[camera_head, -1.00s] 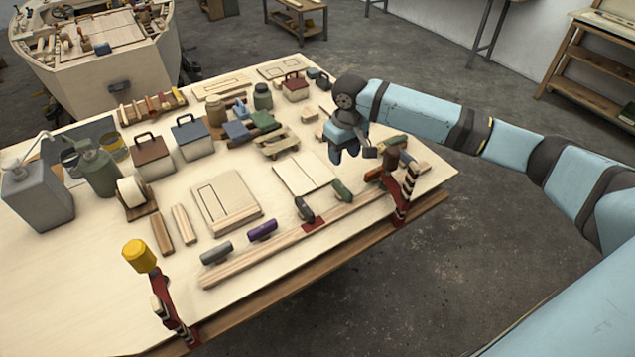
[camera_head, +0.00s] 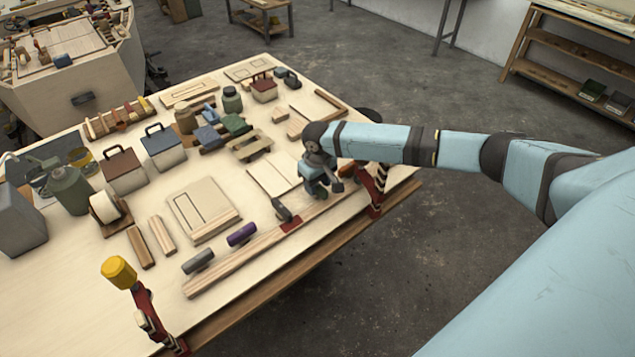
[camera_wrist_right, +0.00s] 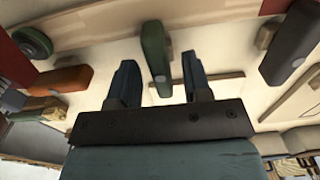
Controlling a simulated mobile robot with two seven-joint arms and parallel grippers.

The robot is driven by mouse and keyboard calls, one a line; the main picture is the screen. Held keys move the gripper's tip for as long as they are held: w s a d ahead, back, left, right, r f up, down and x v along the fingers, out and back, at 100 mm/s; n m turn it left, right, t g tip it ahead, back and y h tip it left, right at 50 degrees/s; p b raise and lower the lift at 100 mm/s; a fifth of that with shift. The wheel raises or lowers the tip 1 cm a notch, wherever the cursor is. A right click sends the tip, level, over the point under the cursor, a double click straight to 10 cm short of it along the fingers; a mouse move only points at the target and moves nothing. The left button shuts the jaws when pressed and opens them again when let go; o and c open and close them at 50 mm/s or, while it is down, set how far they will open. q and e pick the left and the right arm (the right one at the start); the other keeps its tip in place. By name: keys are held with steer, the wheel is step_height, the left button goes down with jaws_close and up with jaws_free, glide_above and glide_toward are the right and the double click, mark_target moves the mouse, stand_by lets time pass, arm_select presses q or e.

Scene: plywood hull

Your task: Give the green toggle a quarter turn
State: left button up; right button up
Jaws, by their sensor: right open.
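The green toggle (camera_wrist_right: 156,52) shows in the right wrist view, on the light wooden rail. Its long side points down the picture, towards my gripper. My right gripper (camera_wrist_right: 158,72) is open, with one finger on each side of the toggle's lower end; I cannot tell whether they touch. In the head view my right gripper (camera_head: 322,188) is over the far right end of the rail (camera_head: 250,248) and hides most or all of the green toggle. My left gripper is not in view.
A dark toggle (camera_head: 281,210) on a red plate, a purple toggle (camera_head: 241,234) and a grey toggle (camera_head: 198,261) stand along the rail. A red clamp (camera_head: 372,188) stands close to the right of my gripper. Another clamp with a yellow top (camera_head: 118,272) stands at the near left.

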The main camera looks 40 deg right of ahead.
steer(key=shift+f, duration=0.2)
steer(key=shift+c, duration=0.3)
jaws_close()
